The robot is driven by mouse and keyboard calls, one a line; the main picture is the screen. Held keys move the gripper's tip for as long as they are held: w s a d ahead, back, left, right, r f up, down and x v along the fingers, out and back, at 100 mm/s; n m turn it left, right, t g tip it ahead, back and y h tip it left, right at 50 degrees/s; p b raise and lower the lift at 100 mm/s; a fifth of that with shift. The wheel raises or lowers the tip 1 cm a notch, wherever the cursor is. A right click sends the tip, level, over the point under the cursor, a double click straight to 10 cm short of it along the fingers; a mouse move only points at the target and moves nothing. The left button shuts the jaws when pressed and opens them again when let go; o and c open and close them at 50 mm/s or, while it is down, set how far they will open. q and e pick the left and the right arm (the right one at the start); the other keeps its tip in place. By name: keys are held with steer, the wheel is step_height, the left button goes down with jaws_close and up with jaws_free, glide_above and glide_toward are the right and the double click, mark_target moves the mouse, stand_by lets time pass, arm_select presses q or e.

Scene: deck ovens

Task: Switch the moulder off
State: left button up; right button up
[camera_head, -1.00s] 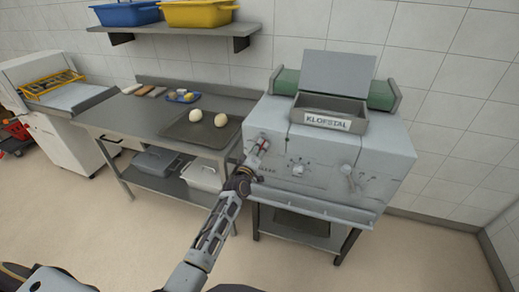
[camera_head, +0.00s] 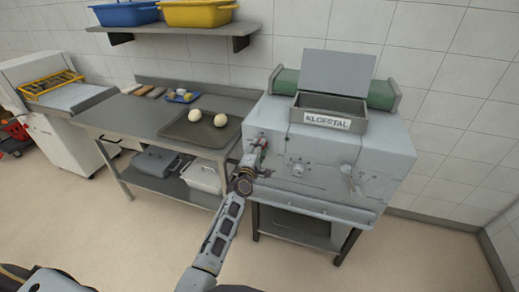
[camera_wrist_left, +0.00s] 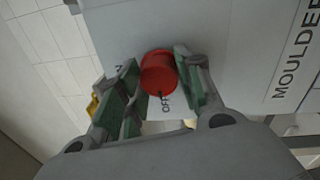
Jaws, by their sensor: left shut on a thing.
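The moulder (camera_head: 385,155) is a grey machine marked KLOFSTAL, standing at the right of the head view. In the left wrist view, a round red knob (camera_wrist_left: 158,70) sits on its panel, with the letters OFF beside it and MOULDER printed farther right. My left gripper (camera_head: 257,152) is at the left end of the moulder's front panel. In the left wrist view its green-padded fingers (camera_wrist_left: 157,88) are on either side of the red knob, shut on it. The knob's pointer position is not clear. My right gripper is not in view.
A steel table (camera_head: 128,112) left of the moulder holds a dark tray (camera_head: 181,130) with two pale dough balls. A second dial (camera_head: 298,169) and a lever (camera_head: 352,183) are on the moulder's front. A rail runs below them. The floor in front is clear.

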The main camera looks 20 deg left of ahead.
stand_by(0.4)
arm_select(q)
steer(key=o, duration=1)
steer(key=shift+o, duration=0.2)
steer(key=shift+s, duration=0.15)
steer(key=s, duration=1.1)
steer(key=shift+s+a+f, duration=0.2)
steer(key=shift+s+f, duration=0.15)
steer(key=shift+f, duration=0.1)
